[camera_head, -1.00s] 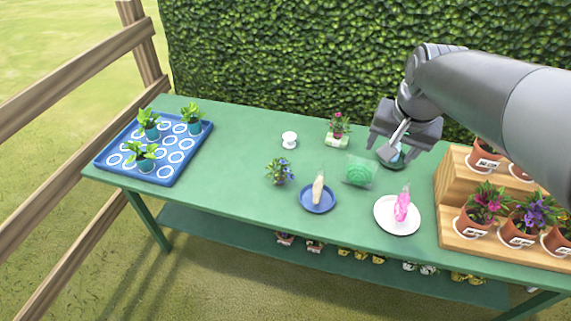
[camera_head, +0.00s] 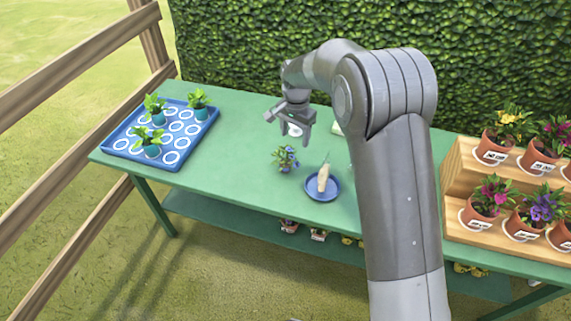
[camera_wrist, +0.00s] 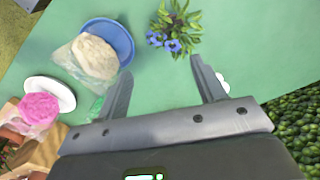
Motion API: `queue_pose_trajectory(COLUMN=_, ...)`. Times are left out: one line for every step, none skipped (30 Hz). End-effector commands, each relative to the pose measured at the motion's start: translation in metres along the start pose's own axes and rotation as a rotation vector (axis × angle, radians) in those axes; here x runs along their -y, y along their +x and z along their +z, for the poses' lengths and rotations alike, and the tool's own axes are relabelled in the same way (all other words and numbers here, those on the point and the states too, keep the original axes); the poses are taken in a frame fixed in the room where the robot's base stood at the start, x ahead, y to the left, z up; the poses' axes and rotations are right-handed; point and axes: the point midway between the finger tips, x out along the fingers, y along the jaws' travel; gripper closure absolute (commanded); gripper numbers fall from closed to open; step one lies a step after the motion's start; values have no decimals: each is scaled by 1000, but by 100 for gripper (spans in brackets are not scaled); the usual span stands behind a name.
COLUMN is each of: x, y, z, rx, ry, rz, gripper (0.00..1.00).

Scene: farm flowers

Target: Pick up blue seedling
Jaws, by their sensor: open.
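The blue seedling (camera_head: 286,158), a small leafy plant with blue-violet flowers, stands on the green table near its middle. In the wrist view the blue seedling (camera_wrist: 175,32) is at the top, just beyond the fingertips. My gripper (camera_head: 289,130) is open and empty, pointing down above the table, slightly behind the seedling in the head view. In the wrist view the two fingers of my gripper (camera_wrist: 160,70) are spread apart, and nothing is between them. The seedling's base is partly hidden by its leaves.
A blue plate (camera_head: 318,195) with a bagged pale item (camera_head: 324,177) is beside the seedling. A small white object (camera_head: 295,130) is beneath my gripper. A blue tray (camera_head: 117,144) with green seedlings is left; a wooden stand (camera_head: 455,165) with potted flowers is right.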

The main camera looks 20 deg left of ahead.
Motion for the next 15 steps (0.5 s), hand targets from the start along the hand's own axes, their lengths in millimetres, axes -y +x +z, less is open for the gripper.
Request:
queue_pose_trajectory(x=8, y=12, z=2, rx=6, ry=4, rz=8, gripper=37)
queue_pose_trajectory(x=12, y=16, z=3, rx=8, ry=8, rz=11, gripper=37)
queue_pose_trajectory(x=16, y=21, z=4, rx=11, ry=11, rz=14, gripper=37)
queue_pose_trajectory(x=18, y=24, z=5, rx=12, ry=13, rz=16, gripper=37)
queue_pose_trajectory(x=20, y=26, z=6, rx=13, ry=15, rz=17, gripper=37)
queue_pose_trajectory(x=21, y=30, z=6, rx=14, ry=17, rz=19, gripper=37)
queue_pose_trajectory(x=22, y=32, z=7, rx=15, ry=18, rz=20, gripper=37)
queue_pose_trajectory(x=22, y=34, z=7, rx=15, ry=19, rz=21, gripper=37)
queue_pose_trajectory(x=22, y=37, z=7, rx=16, ry=19, rz=21, gripper=37)
queue_pose_trajectory(x=22, y=40, z=7, rx=16, ry=19, rz=21, gripper=37)
queue_pose_trajectory(x=22, y=43, z=7, rx=15, ry=19, rz=21, gripper=37)
queue_pose_trajectory(x=22, y=49, z=7, rx=16, ry=19, rz=21, gripper=37)
queue_pose_trajectory(x=22, y=54, z=7, rx=17, ry=19, rz=22, gripper=37)
queue_pose_trajectory(x=22, y=59, z=8, rx=17, ry=19, rz=22, gripper=37)
queue_pose_trajectory(x=22, y=66, z=7, rx=16, ry=19, rz=21, gripper=37)
